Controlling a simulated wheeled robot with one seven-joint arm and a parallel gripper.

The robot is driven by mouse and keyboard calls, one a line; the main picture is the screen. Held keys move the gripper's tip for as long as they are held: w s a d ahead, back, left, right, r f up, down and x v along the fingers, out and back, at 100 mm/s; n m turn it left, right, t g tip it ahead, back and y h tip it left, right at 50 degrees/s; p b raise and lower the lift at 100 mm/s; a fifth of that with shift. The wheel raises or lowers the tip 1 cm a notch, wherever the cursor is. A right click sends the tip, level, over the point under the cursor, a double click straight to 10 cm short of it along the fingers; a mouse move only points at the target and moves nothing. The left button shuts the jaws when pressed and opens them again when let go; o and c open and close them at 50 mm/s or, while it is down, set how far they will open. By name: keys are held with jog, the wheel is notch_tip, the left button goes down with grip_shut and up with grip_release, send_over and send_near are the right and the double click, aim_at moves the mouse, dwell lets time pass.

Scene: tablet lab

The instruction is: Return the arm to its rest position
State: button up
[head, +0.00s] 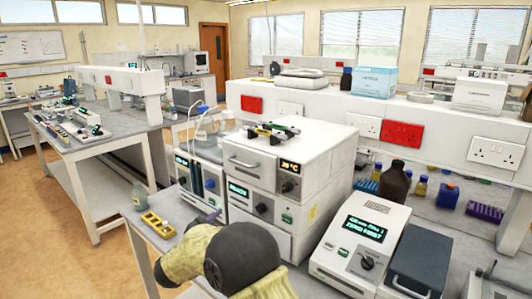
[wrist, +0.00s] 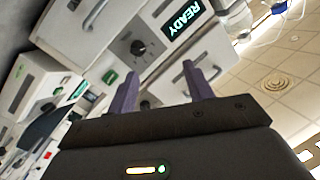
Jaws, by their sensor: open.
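My gripper (wrist: 160,85) shows in the wrist view with two purple-grey fingers spread apart and nothing between them. In the head view my arm (head: 225,260) reaches over the bench at the bottom centre, and the gripper is mostly hidden behind it. A small part of the gripper (head: 208,218) shows beside the yellow rack. In the wrist view the fingers stand in front of a white instrument with a lit READY display (wrist: 185,28), seen tilted; I cannot tell whether they touch it.
Stacked white instruments (head: 290,165) stand just beyond my arm. A yellow rack (head: 158,224) and a small bottle (head: 139,196) are on the bench to the left. A unit with a green display (head: 362,240) stands at the right. Open floor (head: 45,225) lies to the left.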

jog(key=s+d+r+n+g+y+p, duration=0.1)
jog(key=d+n+g+y, duration=0.1)
jog(key=d+n+y, duration=0.3)
jog(key=s+d+r+n+g+y+p, duration=0.1)
jog(key=d+n+y, duration=0.2)
jog(key=d, duration=0.4)
jog(key=s+d+f+n+g, duration=0.1)
jog(key=s+d+f+g, duration=0.1)
jog(key=s+d, duration=0.3)
jog(key=s+d+f+n+g+p, duration=0.1)
jog(key=s+d+f+g, duration=0.2)
jog(key=s, duration=1)
jog(key=s+d+f+g, duration=0.2)
jog(key=s+d+g, duration=0.3)
jog(key=s+d, duration=0.3)
jog(key=shift+s+d+f+n+h, duration=0.15)
jog(key=shift+s+d+n+h, duration=0.2)
jog(key=shift+d, duration=0.25)
